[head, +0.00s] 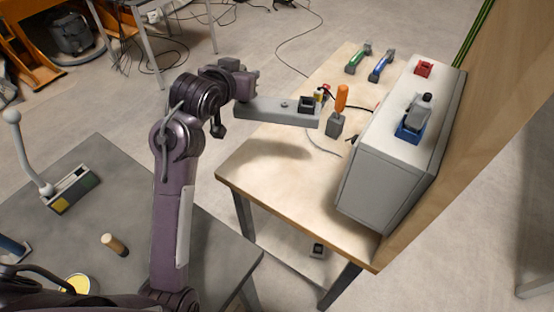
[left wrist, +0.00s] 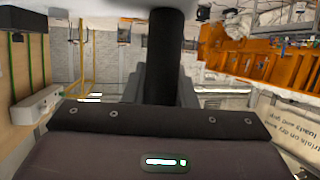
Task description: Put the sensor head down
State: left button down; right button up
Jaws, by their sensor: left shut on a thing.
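My left gripper (head: 241,82) is raised beside the left edge of the light wooden table (head: 257,158). In the left wrist view its two grey fingers (left wrist: 160,88) are shut on a thick black cylinder (left wrist: 170,45), which I take to be the sensor head. In the head view a dark knobbed piece (head: 217,125) hangs below the wrist, clear of the table. I cannot tell whether it is part of the held thing. The fingertips are largely hidden in the head view. My right gripper does not show.
A grey bar (head: 262,111) juts past the table's left edge. An orange-handled tool (head: 341,100) stands in a grey block. Green (head: 357,60) and blue (head: 382,66) handled tools lie behind. A large grey box (head: 388,158) stands right. The front tabletop is clear.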

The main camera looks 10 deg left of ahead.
pick_arm(q)
jog(key=shift+w+a+r, duration=0.4)
jog(key=shift+w+r, duration=0.2)
jog(key=shift+r, duration=0.25)
jog(key=f, duration=0.6)
jog(key=f+p, duration=0.1)
jog(key=f, duration=1.2)
jog(key=shift+w+f, duration=0.25)
jog(key=shift+f, duration=0.05)
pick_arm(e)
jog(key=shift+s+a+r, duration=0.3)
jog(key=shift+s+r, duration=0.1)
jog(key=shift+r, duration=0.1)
pick_arm(q)
jog(key=shift+f, duration=0.15)
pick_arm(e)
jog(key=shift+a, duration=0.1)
pick_arm(q)
jog(key=c, duration=1.2)
grip_release()
